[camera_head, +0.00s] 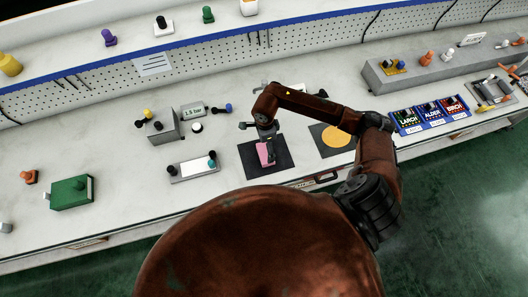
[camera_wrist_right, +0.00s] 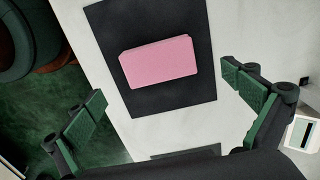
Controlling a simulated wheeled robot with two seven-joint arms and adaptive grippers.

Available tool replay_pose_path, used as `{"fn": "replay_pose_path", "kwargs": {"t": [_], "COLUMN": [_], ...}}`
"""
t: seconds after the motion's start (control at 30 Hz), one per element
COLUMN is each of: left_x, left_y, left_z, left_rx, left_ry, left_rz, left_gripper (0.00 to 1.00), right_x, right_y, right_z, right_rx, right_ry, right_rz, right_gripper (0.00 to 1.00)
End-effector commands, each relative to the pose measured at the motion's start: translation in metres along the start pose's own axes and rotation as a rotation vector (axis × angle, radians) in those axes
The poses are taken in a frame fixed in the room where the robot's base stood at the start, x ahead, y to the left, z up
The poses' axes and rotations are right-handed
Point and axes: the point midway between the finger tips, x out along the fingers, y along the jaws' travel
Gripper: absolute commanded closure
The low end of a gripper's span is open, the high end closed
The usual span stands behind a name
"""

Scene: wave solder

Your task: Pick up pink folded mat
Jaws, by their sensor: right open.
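The pink folded mat (camera_head: 266,153) lies on a black mat (camera_head: 281,160) on the white bench in the head view. In the right wrist view the pink folded mat (camera_wrist_right: 160,61) is a flat pink block lying aslant on the black mat (camera_wrist_right: 180,104). My right gripper (camera_head: 264,134) is above the pink mat's far end in the head view. In the right wrist view its two green-padded fingers (camera_wrist_right: 166,108) are wide apart, with nothing between them. My left gripper is not in view.
A second black mat with a yellow disc (camera_head: 337,137) lies to the right. A grey box with a knob (camera_head: 163,126) and a white plate with knobs (camera_head: 194,168) stand to the left. Bins labelled LARCH, ALDER and BIRCH (camera_head: 431,113) are further right. A green box (camera_head: 72,193) is far left.

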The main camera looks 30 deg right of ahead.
Motion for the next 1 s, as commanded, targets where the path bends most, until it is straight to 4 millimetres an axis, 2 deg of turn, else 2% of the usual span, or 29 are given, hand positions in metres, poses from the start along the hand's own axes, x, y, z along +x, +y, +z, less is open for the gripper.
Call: {"fn": "replay_pose_path", "kwargs": {"t": [0.5, 0.8, 1.0], "left_x": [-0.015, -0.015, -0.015], "left_y": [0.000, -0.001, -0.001], "left_z": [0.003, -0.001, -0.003], "left_rx": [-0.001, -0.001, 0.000], "left_ry": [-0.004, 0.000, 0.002], "left_rz": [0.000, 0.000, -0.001], "left_gripper": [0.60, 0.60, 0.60], "right_x": [0.062, 0.067, 0.067], "right_y": [0.001, 0.001, 0.001], "right_z": [0.005, 0.006, 0.006], "right_rx": [-0.001, -0.003, -0.003], "right_ry": [-0.007, -0.006, -0.006], "right_rz": [0.003, 0.002, 0.002], "right_gripper": [0.00, 0.01, 0.14]}}
